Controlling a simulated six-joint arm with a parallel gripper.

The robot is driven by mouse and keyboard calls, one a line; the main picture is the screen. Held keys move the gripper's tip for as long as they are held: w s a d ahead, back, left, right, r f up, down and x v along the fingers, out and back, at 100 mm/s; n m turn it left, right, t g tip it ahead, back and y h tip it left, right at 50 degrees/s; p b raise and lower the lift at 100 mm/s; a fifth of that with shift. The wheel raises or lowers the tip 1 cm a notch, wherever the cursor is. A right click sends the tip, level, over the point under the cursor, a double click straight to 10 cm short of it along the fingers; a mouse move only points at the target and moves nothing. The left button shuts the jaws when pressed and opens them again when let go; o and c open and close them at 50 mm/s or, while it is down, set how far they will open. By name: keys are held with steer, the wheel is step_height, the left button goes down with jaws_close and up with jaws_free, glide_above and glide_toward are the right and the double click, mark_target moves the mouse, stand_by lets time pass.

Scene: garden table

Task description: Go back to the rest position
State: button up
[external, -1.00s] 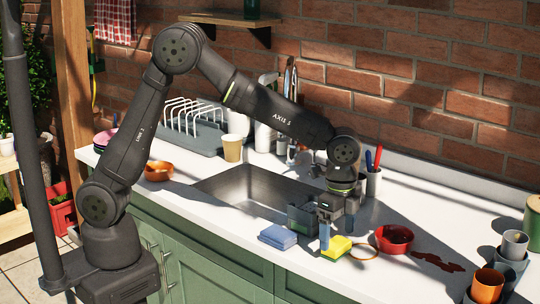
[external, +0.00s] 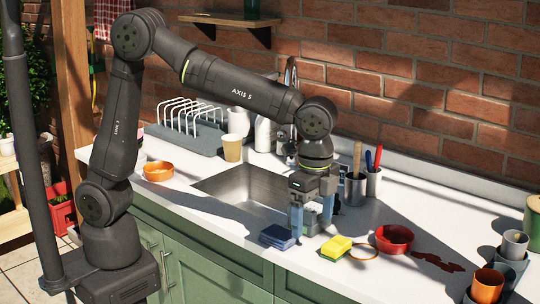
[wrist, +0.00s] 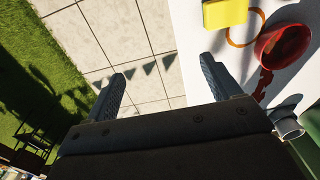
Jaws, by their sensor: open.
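My gripper (external: 312,222) hangs above the counter at the sink's front right, fingers pointing down. Its fingers are apart with nothing between them, as the wrist view (wrist: 165,85) also shows. A folded blue cloth (external: 278,236) lies on the counter just left of and below the fingers. A yellow sponge (external: 337,247) lies to the right of the fingers, apart from them. It also shows at the top of the wrist view (wrist: 225,12). A grey caddy (external: 312,222) is partly hidden behind the fingers.
A red bowl (external: 394,238) stands right of the sponge, near a dark red stain (external: 438,262). The sink (external: 238,186) is left of my gripper. Cups (external: 487,286) stand at the front right. A utensil holder (external: 355,190) and a dish rack (external: 190,135) stand at the back.

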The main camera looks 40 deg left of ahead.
steer(key=w+a+r, duration=0.5)
steer(key=w+a, duration=0.3)
steer(key=a, duration=0.2)
steer(key=w+a+f, duration=0.1)
steer(key=w+f, duration=0.1)
steer(key=w, duration=0.1)
steer(key=w+a+f, duration=0.1)
steer(key=w+f, duration=0.1)
steer(key=w, duration=0.1)
steer(key=w+a+f, duration=0.1)
steer(key=w+f, duration=0.1)
steer(key=w, duration=0.1)
steer(key=shift+a+f, duration=0.25)
steer(key=shift+a, duration=0.05)
steer(key=f, duration=0.3)
steer(key=shift+w+a, duration=0.1)
steer(key=shift+w, duration=0.25)
steer(key=shift+f, duration=0.5)
